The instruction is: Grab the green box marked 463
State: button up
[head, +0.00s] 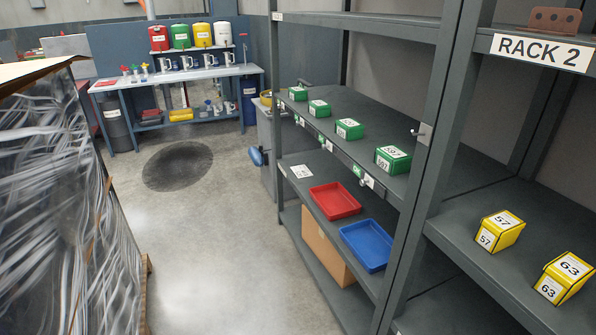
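Several green boxes with white labels stand in a row on the upper shelf of the grey rack in the head view. The nearest green box (393,159) is at the right end of the row; its number is small and I cannot read it surely. Farther back are a second green box (349,129), a third green box (318,109) and the farthest green box (298,93). Their numbers are too small to read, so I cannot tell which is marked 463. My gripper is not in view.
A red tray (335,201) and a blue tray (367,245) lie on the lower shelf. Yellow boxes 57 (501,231) and 63 (564,277) sit on Rack 2. A wrapped pallet (60,200) stands at left. The floor (205,250) between is clear; a workbench (180,80) stands behind.

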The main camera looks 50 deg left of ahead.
aim_at(299, 94)
jog(key=j+u, duration=0.35)
jog(key=i+j+u, duration=0.15)
jog(key=j+u, duration=0.25)
jog(key=i+j+u, duration=0.15)
jog(key=u, duration=0.2)
jog(key=i+j+u, duration=0.2)
jog(key=j+u, duration=0.15)
jog(key=i+j+u, duration=0.1)
jog(key=i+j, duration=0.55)
jog(key=j+z, duration=0.5)
jog(key=k+j, duration=0.05)
jog(key=j, duration=0.05)
